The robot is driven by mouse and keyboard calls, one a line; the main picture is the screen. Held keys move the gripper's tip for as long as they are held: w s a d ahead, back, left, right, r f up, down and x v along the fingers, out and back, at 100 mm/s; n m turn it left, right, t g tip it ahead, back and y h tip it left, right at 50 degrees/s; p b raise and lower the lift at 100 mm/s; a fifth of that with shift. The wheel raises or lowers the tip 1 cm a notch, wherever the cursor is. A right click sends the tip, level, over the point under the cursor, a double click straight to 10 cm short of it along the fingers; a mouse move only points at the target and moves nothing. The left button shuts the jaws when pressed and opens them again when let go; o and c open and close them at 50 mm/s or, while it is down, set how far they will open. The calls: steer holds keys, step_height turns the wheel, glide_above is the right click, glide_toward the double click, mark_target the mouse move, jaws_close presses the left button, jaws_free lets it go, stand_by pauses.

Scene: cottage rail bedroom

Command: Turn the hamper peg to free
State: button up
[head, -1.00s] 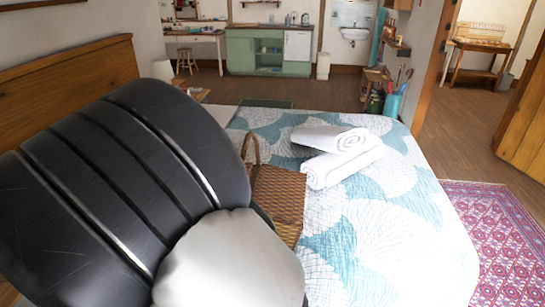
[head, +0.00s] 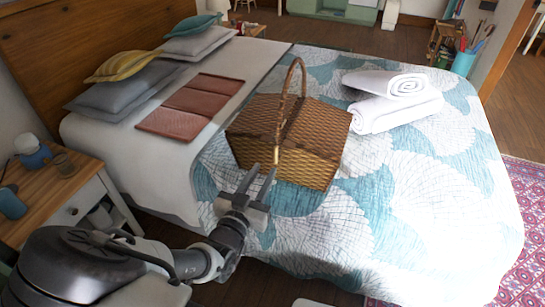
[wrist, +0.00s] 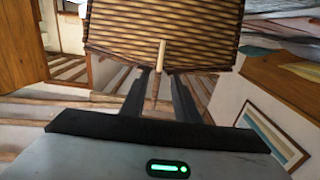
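The wicker hamper (head: 313,168), with a tall arched handle, stands on the bed. Its woven side (wrist: 205,20) fills the top of the wrist view. A slim wooden peg (wrist: 161,57) shows there against the hamper's edge, pale above and darker below. My gripper (head: 262,168) is at the hamper's near side. In the wrist view its two fingers (wrist: 157,83) are apart, and the peg lies between them in the picture. A gap shows on each side of the peg; whether it is within finger depth is unclear.
The bed (head: 425,215) has a teal and white quilt. Rolled white towels (head: 395,105) lie right of the hamper, folded brown cloths (head: 203,95) and pillows (head: 125,85) to its left. A nightstand (head: 70,195) with small items stands at lower left, near my arm.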

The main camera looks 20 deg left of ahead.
mark_target(275, 151)
steer(key=w, duration=0.8)
steer(key=shift+d, duration=0.3)
steer(key=shift+s, duration=0.1)
steer(key=shift+c, duration=0.4)
jaws_close()
